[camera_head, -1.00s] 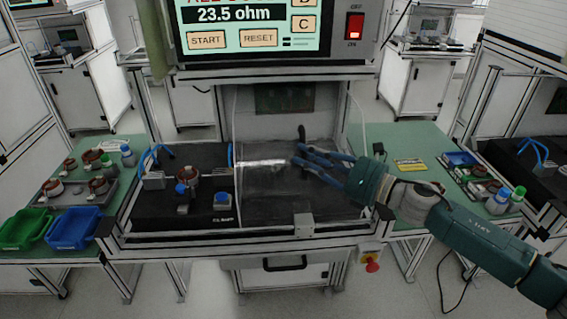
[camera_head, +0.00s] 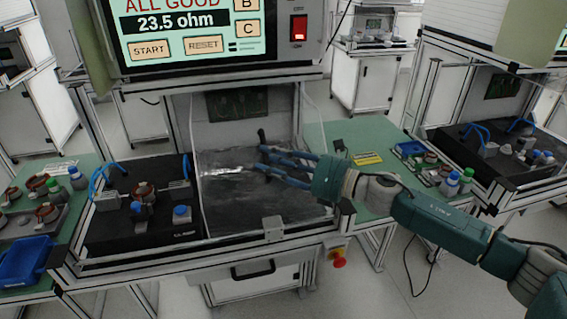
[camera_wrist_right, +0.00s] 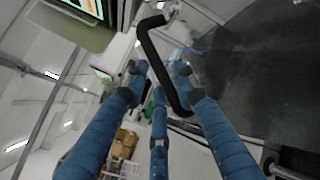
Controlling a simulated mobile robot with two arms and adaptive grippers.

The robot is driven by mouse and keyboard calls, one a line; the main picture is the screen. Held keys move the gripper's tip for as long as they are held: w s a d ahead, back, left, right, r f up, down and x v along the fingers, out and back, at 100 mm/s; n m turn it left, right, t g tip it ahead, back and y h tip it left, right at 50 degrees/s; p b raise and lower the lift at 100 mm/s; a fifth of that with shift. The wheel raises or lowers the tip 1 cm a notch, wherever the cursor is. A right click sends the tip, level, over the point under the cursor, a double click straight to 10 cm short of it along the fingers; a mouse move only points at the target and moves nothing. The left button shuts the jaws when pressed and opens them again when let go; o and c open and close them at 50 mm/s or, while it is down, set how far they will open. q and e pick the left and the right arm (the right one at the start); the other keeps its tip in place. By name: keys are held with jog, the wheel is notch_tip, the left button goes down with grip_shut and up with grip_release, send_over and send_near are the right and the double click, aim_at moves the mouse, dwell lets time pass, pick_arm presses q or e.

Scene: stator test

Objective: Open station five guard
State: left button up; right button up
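The station guard (camera_head: 225,215) is a clear panel across the right part of the middle station in the head view. Its black handle (camera_head: 262,136) stands upright near the fingertips. My right gripper (camera_head: 263,158) reaches in from the right with its blue fingers stretched toward the handle. In the right wrist view the bent black handle (camera_wrist_right: 160,60) runs between the spread fingers of my right gripper (camera_wrist_right: 158,72), with gaps visible at the tips. I cannot tell whether any finger touches it. My left gripper is out of view.
A black fixture bed (camera_head: 120,228) with blue-capped parts lies left of the panel. The test screen (camera_head: 190,25) hangs above. Green side tables (camera_head: 375,135) flank the station. A red stop button (camera_head: 338,262) sits at the lower right, and a blue bin (camera_head: 27,262) lower left.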

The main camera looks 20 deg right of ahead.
jog(key=v, duration=1.1)
jog(key=shift+s+d, duration=0.2)
jog(key=shift+d, duration=0.1)
